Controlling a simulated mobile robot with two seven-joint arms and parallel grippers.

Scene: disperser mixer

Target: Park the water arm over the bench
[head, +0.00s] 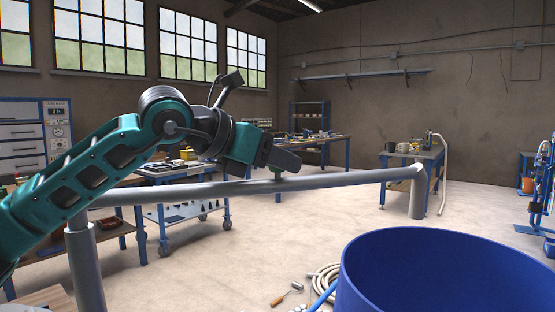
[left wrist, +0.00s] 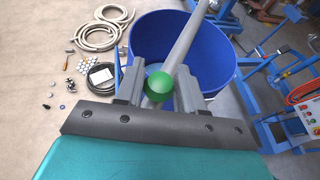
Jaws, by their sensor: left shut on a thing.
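The water arm (head: 235,190) is a long grey pipe. It runs from an upright grey post (head: 86,268) at the left to a downturned end (head: 417,195) at the right. My left gripper (head: 287,160) is at the middle of the pipe, pointing right. In the left wrist view, its fingers (left wrist: 159,92) are closed around a green ball knob (left wrist: 159,82) beside the grey pipe (left wrist: 186,42). A bench (head: 413,152) with jugs stands behind the downturned end. My right gripper is not in view.
A large blue tub (head: 440,250) stands at the front right; in the left wrist view the pipe crosses over it. A coiled hose (head: 325,277) and small tools lie on the floor. Other workbenches (head: 185,178) stand behind the pipe. Blue equipment (head: 540,200) stands far right.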

